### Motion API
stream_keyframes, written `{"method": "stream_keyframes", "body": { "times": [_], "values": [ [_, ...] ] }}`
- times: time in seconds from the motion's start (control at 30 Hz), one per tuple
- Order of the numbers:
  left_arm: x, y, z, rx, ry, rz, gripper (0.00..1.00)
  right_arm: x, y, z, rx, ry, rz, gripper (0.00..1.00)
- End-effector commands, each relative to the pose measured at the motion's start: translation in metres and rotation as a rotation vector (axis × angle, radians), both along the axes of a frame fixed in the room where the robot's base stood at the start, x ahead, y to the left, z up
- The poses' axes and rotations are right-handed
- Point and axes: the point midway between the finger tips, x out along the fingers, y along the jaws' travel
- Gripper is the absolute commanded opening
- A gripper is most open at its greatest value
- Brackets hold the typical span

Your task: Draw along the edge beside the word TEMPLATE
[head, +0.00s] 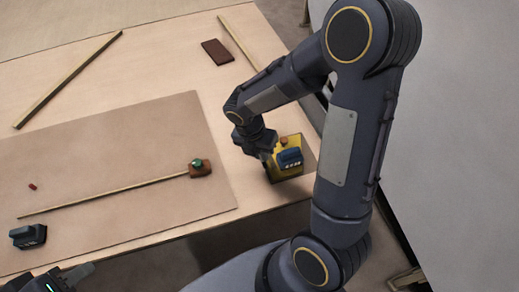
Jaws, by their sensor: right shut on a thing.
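No word TEMPLATE is readable in the head view. A large flat tan sheet (110,135) lies on the pale bench top, with straight edges. A long thin wooden strip (110,196) lies across it, with a brown block (201,173) with a green top at its right end. My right gripper (263,151) is at the left side of a yellow tool (285,177) with a blue and black top, shut on it; the contact is partly hidden. My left gripper (76,276) is only partly in view at the bottom left edge, and its opening is unclear.
A dark block (28,236) and a small red piece (32,187) lie on the sheet's left part. Another strip (68,80) lies at the back left, a dark red block (217,51) at the back, and a thin strip (237,43) beside it. My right arm covers the bench's right edge.

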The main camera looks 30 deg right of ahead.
Motion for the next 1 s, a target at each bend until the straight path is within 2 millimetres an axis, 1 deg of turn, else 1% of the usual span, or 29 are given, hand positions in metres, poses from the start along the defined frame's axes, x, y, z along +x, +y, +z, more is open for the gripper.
{"method": "stream_keyframes", "body": {
  "times": [0.53,0.8,1.0],
  "values": [
    [0.000,0.000,0.001,0.000,0.000,0.000,0.36,-0.014,0.003,0.000,-0.001,0.001,0.001,0.00],
    [0.000,0.000,0.001,0.000,0.000,0.000,0.36,-0.014,0.003,0.000,-0.001,0.001,0.001,0.00],
    [0.000,0.000,0.009,0.000,0.000,0.000,0.36,-0.014,0.003,0.009,-0.001,0.001,0.001,0.00]
  ]
}}
